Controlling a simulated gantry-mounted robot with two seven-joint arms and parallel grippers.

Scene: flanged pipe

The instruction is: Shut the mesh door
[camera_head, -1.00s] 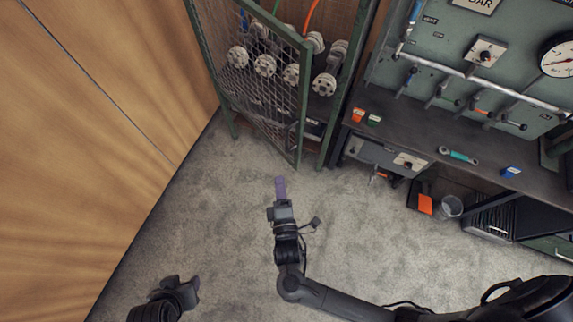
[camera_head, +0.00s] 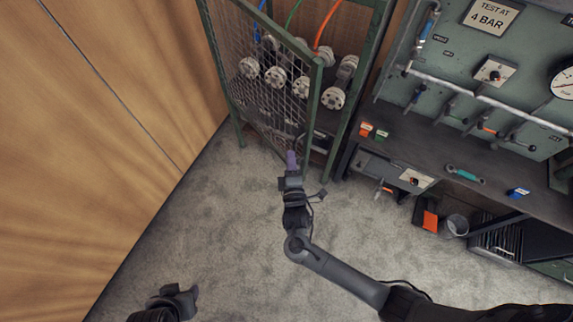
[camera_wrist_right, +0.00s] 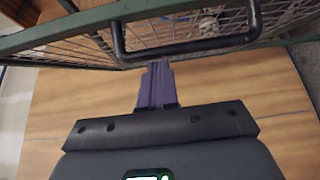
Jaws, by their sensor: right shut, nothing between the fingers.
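The mesh door (camera_head: 270,95) has a green frame and wire mesh and stands partly open on the front of the green cage. It also shows across the top of the right wrist view (camera_wrist_right: 60,48), with a black bar handle (camera_wrist_right: 190,48) on it. My right gripper (camera_head: 291,158) is shut and empty, its purple fingers at the lower free edge of the door. In the right wrist view the fingertips (camera_wrist_right: 158,66) are just below the handle; I cannot tell whether they touch. My left gripper (camera_head: 190,292) is low at the left, far from the door; its jaws are unclear.
The cage holds several flanged pipe ends (camera_head: 333,98) with coloured hoses. A workbench (camera_head: 430,155) with a gauge panel stands to the right. A wooden wall (camera_head: 100,130) closes the left side. The grey floor (camera_head: 225,215) in front of the cage is clear.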

